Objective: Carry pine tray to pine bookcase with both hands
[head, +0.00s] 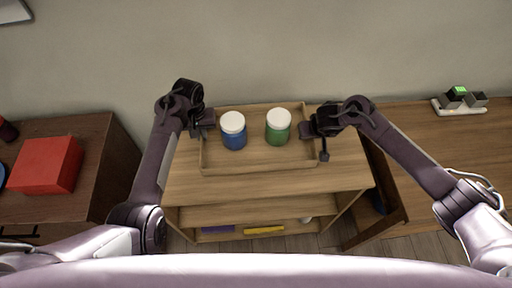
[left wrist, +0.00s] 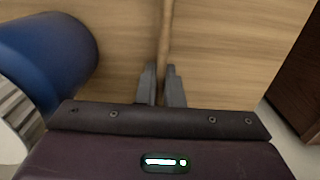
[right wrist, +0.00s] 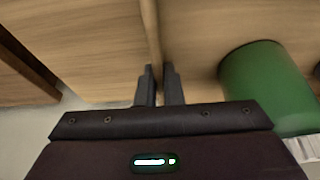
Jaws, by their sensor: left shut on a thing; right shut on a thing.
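The pine tray (head: 255,169) is at the top of the pine bookcase (head: 270,184) in the head view. Whether it rests on the top or hangs just above it, I cannot tell. A blue jar (head: 234,136) and a green jar (head: 278,131), both with white lids, stand upright in the tray. My left gripper (head: 205,124) is shut on the tray's left wall, which shows between the fingers in the left wrist view (left wrist: 166,45). My right gripper (head: 318,130) is shut on the right wall, also seen in the right wrist view (right wrist: 152,35).
A dark cabinet at left (head: 98,150) bears a red box (head: 47,164). A wooden desk (head: 450,135) at right carries a white holder with dark cups (head: 460,105). A chair-like wooden frame (head: 385,195) stands close to the bookcase's right side. The wall is behind.

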